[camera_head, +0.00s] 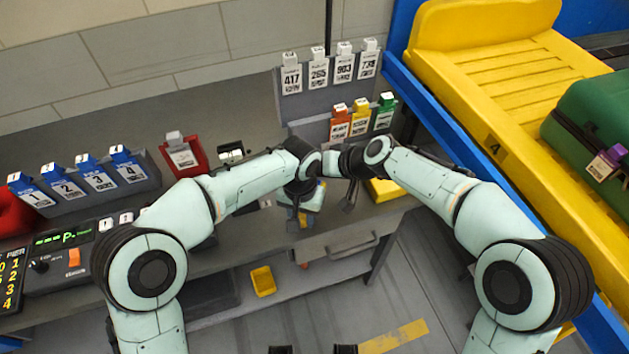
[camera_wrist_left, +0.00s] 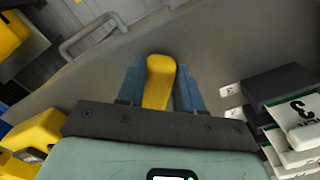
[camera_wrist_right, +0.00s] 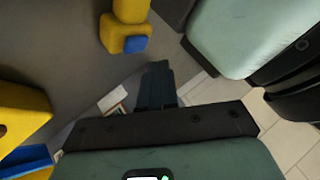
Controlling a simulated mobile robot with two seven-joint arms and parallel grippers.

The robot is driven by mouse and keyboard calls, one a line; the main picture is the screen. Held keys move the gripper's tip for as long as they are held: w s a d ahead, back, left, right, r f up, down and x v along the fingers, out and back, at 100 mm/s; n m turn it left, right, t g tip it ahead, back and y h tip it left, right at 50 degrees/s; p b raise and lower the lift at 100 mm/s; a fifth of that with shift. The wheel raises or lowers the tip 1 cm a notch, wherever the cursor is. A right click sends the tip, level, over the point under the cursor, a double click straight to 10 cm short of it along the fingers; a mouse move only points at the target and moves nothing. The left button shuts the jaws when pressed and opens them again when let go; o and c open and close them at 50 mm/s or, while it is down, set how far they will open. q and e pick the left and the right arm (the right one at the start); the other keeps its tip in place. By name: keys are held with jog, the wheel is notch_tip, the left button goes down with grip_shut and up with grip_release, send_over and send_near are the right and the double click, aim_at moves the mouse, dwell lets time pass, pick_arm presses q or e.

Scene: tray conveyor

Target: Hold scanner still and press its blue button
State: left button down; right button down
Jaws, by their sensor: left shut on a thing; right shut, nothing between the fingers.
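The scanner is yellow. Its handle (camera_wrist_left: 158,84) stands between the blue fingers of my left gripper (camera_wrist_left: 160,90) in the left wrist view, and the gripper is shut on it. In the right wrist view the scanner's yellow body (camera_wrist_right: 126,14) shows at the top, with the blue button (camera_wrist_right: 136,44) on its near end. My right gripper (camera_wrist_right: 157,84) is shut and empty, pointing toward the scanner and apart from the button in the picture. In the head view my left gripper (camera_head: 302,214) hangs over the bench's front edge; the arms hide most of the scanner.
Numbered card holders (camera_head: 80,180) and a red holder (camera_head: 182,156) stand on the bench at left. Tag racks (camera_head: 330,72) stand at the back. A yellow conveyor tray (camera_head: 485,75) with a green suitcase (camera_head: 592,125) is at right. A drawer handle (camera_head: 352,247) sits below the bench.

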jog(key=shift+f, duration=0.55)
dwell(1.7)
jog(key=shift+f, duration=0.4)
jog(key=shift+f, duration=0.45)
dwell(0.5)
jog(key=shift+r, duration=0.9)
jog(key=shift+r, duration=2.5)
